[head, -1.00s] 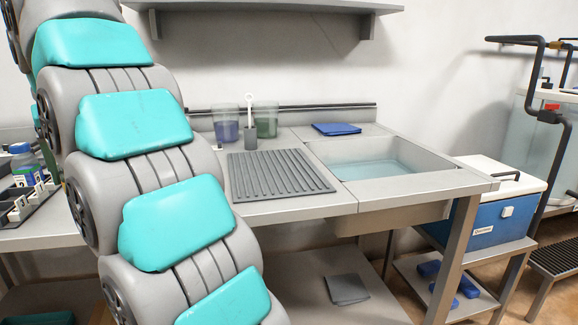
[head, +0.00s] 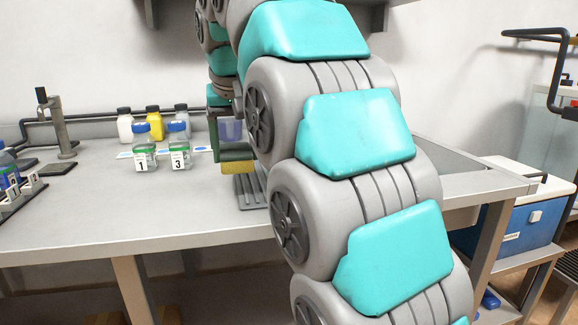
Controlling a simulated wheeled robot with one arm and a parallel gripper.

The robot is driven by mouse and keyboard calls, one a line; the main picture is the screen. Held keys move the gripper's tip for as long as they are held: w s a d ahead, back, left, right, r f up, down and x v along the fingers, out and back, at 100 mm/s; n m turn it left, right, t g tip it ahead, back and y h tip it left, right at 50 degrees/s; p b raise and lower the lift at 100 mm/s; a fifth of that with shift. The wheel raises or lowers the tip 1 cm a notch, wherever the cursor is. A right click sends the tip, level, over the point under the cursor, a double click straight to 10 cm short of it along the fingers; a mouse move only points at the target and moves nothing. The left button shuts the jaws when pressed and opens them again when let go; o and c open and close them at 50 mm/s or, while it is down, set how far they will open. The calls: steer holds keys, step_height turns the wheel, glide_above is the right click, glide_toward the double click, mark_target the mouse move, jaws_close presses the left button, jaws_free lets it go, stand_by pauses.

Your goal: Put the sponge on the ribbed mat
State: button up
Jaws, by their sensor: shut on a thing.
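The ribbed mat (head: 249,191) is grey and lies on the bench, just below the sponge in the picture. Only its left part shows; my arm hides the rest. I cannot tell whether the sponge touches the mat.
Jars labelled 1 (head: 144,155) and 3 (head: 179,154) stand left of the mat, with several bottles (head: 152,122) behind. A blue cooler (head: 517,214) stands right.

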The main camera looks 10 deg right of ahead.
steer(key=w+d, duration=0.3)
steer(key=w+d+f+p, duration=0.1)
steer(key=w+d, duration=0.2)
steer(key=d, duration=0.1)
steer(key=w+d, duration=0.3)
steer(key=d, duration=0.1)
steer(key=shift+d+f+p, duration=0.1)
steer(key=shift+f+p, duration=0.05)
steer(key=shift+p, duration=0.2)
steer(key=shift+s+f+b, duration=0.1)
steer(key=shift+f+b, duration=0.4)
steer(key=shift+f, duration=1.25)
steer(key=shift+f, duration=0.15)
steer(key=o, duration=1.3)
